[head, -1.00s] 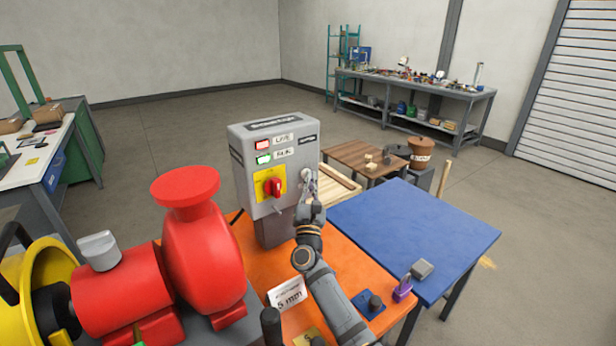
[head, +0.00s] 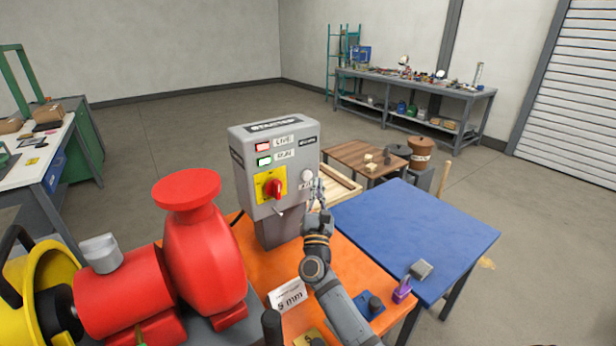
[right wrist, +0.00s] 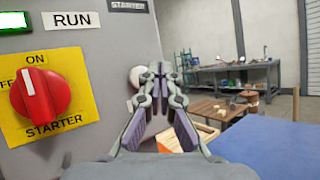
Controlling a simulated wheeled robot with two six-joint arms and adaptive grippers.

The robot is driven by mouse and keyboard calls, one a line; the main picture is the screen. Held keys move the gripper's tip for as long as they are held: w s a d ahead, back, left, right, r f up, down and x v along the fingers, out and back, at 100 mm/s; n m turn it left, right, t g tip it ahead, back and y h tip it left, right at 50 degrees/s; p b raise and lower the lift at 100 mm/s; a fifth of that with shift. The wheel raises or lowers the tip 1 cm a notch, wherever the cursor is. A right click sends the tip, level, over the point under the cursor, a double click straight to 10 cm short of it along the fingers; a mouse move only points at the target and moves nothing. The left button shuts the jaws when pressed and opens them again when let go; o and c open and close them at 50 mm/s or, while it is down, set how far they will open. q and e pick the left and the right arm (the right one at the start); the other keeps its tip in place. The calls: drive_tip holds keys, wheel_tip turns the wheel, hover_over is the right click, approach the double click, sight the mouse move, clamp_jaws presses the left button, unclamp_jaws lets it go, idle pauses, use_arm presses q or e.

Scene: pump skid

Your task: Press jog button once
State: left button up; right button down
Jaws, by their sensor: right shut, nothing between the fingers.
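The starter box (head: 250,158) is grey and stands upright on the orange bench. A pale round button (head: 307,175) sits on the right of its front face. The small label under it is too small to read. In the right wrist view the button (right wrist: 137,76) is partly hidden behind the fingers. My right gripper (head: 318,186) is shut and empty, just right of the button and in front of the box. It looks apart from the button, though the gap is hard to judge. My left gripper is not in view.
A red rotary switch (head: 274,188) on a yellow plate is left of the button. A red pump (head: 200,245) stands left. The blue table (head: 415,225) is mostly clear.

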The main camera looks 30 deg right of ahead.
drive_tip(key=shift+s+d+p, duration=0.1)
drive_tip(key=shift+s+p, duration=0.2)
drive_tip(key=shift+s, duration=1.5)
